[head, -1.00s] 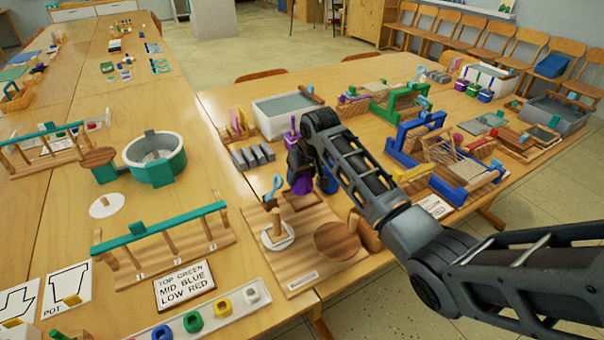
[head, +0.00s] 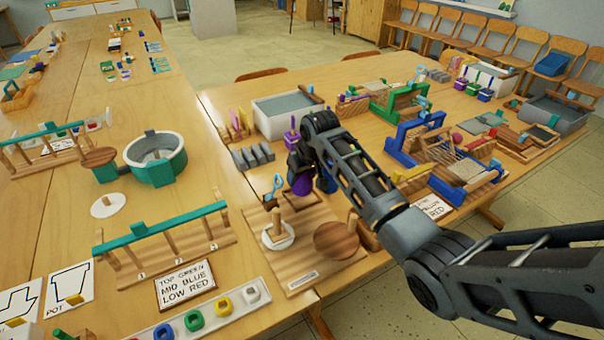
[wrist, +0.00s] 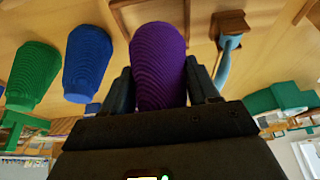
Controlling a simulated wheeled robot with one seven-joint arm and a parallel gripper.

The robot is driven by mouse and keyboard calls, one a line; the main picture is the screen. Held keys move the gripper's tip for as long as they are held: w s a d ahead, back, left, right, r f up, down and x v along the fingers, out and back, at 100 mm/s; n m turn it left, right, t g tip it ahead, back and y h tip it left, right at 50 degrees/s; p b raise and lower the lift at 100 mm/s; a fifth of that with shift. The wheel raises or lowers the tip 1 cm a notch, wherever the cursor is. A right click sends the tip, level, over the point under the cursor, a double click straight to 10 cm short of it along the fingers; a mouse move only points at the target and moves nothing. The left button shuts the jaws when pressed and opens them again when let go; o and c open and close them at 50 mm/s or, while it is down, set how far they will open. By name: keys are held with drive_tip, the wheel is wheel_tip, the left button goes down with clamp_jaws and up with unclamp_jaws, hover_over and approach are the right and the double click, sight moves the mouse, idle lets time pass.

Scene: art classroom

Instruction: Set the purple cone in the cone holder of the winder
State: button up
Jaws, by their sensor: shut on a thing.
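The purple cone (wrist: 158,65) is held between the two fingers of my gripper (wrist: 162,88), its wide ridged body filling the gap in the wrist view. In the head view the purple cone (head: 302,186) shows partly below my dark gripper (head: 303,168), above the far part of the winder's wooden board (head: 300,272). The winder carries a white disc with a wooden peg (head: 278,232), a round wooden wheel (head: 336,240) and a light-blue guide (head: 274,186). I cannot tell the cone holder clearly; my gripper and the cone may hide it.
A blue cone (wrist: 88,62) and a green cone (wrist: 34,75) stand to the left in the wrist view. Grey blocks (head: 253,157) and a grey-topped tub (head: 290,110) lie behind the winder. A blue loom (head: 430,150) stands to the right. A sign (head: 185,285) lies to the left.

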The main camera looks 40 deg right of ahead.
drive_tip(key=shift+f, duration=0.25)
idle(0.4)
drive_tip(key=shift+f, duration=0.25)
drive_tip(key=shift+f, duration=0.2)
idle(1.3)
drive_tip(key=shift+f, duration=0.35)
drive_tip(key=shift+f, duration=0.5)
idle(1.4)
idle(0.3)
drive_tip(key=o, duration=1.2)
drive_tip(key=shift+v, duration=3.95)
